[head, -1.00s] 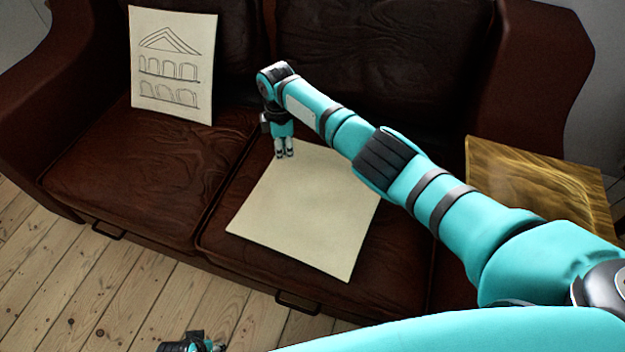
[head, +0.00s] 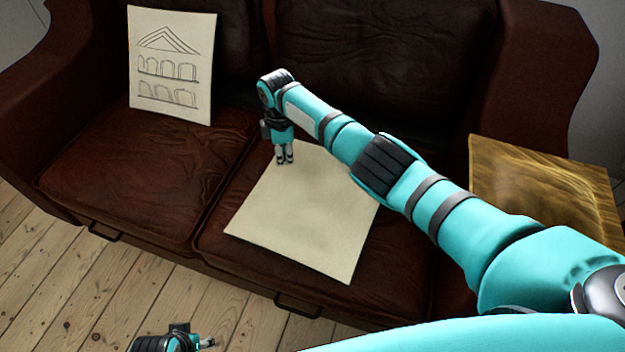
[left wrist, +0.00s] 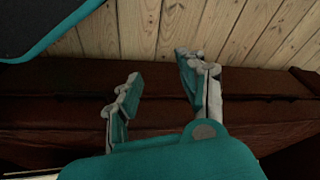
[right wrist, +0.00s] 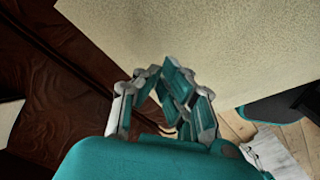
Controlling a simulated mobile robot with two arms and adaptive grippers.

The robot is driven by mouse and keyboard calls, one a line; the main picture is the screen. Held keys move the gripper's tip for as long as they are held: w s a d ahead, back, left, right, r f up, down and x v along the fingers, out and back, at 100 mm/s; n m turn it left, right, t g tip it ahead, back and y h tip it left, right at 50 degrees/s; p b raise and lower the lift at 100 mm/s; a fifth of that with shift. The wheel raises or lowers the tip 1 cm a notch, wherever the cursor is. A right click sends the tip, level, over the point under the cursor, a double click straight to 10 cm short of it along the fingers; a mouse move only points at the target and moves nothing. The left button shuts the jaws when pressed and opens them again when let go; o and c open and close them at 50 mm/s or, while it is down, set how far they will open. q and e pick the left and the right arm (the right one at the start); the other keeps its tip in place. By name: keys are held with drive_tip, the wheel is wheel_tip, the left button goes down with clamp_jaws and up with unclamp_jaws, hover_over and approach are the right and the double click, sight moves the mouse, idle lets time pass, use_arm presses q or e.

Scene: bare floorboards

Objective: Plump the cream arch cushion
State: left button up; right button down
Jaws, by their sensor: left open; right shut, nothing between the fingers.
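A cream cushion with a line drawing of arches under a gable (head: 172,62) leans upright against the sofa back at the left. A plain cream cushion (head: 305,220) lies flat on the right seat. My right gripper (head: 285,160) points down at the far edge of the plain cushion, its fingers shut and empty. In the right wrist view the plain cream surface (right wrist: 220,40) lies close beyond the fingers (right wrist: 165,75); I cannot tell whether they touch. My left gripper (head: 208,343) is open and empty, low in front of the sofa; its spread fingers show in the left wrist view (left wrist: 160,80).
The dark brown leather sofa (head: 130,180) has a bare left seat. A glossy gold patterned square thing (head: 550,190) is at the right, partly behind my right arm. Bare floorboards (head: 60,270) lie in front of the sofa.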

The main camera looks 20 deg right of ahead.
sight(286, 175)
drive_tip(key=shift+f+b, duration=0.85)
drive_tip(key=shift+f, duration=0.25)
drive_tip(key=shift+f+b, duration=0.45)
drive_tip(key=shift+f, duration=0.15)
use_arm(q)
drive_tip(key=v, duration=0.9)
drive_tip(key=shift+w+r+t, duration=0.3)
drive_tip(key=shift+w, duration=0.05)
drive_tip(key=shift+w+f+b, duration=0.35)
drive_tip(key=shift+f+b, duration=0.3)
drive_tip(key=shift+b, duration=0.1)
use_arm(e)
drive_tip(key=shift+s+f, duration=0.1)
drive_tip(key=shift+f, duration=0.8)
